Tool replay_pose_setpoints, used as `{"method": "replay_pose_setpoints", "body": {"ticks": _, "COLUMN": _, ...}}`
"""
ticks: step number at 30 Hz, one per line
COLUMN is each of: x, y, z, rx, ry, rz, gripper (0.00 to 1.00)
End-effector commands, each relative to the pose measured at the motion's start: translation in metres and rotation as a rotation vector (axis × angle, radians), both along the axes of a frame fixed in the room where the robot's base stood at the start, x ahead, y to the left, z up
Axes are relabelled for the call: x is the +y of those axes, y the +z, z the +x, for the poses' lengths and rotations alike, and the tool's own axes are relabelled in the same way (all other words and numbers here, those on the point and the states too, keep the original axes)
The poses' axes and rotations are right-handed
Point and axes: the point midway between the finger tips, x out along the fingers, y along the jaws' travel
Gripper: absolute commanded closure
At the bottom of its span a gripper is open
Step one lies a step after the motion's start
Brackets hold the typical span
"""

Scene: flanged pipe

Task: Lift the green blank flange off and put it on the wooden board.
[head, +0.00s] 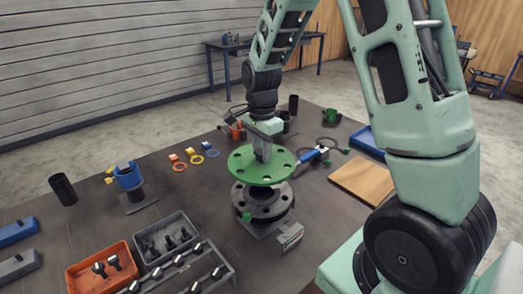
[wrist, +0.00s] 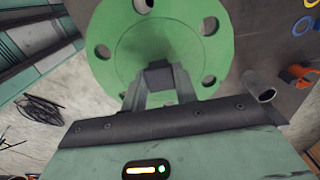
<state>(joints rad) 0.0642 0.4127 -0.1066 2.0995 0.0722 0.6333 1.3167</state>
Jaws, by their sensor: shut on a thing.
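The green blank flange (head: 261,165) is a flat round disc with bolt holes. In the head view it is above the dark grey pipe flange (head: 262,200), with a narrow gap visible between them. My gripper (head: 263,152) points down and is shut on the middle of the green flange; the wrist view shows its fingers (wrist: 160,85) closed on a dark grip piece at the disc's centre. The green flange (wrist: 150,40) looks about level. The wooden board (head: 362,180) lies bare on the table to the right.
A small grey box (head: 289,237) stands in front of the pipe. A blue-handled tool (head: 314,154) lies between the pipe and the board. An orange tray (head: 103,268) and a grey tray (head: 166,240) hold parts at front left. A blue tray (head: 368,140) is behind the board.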

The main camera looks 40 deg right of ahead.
Motion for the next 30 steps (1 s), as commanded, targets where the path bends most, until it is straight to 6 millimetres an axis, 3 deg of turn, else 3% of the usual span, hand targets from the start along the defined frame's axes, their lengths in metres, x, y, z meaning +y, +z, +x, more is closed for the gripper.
{"method": "replay_pose_setpoints", "body": {"ticks": 21, "x": 0.000, "y": 0.041, "z": 0.001, "rx": -0.003, "ry": 0.001, "rz": 0.000, "gripper": 1.00}}
{"method": "replay_pose_setpoints", "body": {"ticks": 30, "x": 0.000, "y": 0.044, "z": 0.001, "rx": -0.003, "ry": 0.000, "rz": 0.000, "gripper": 1.00}}
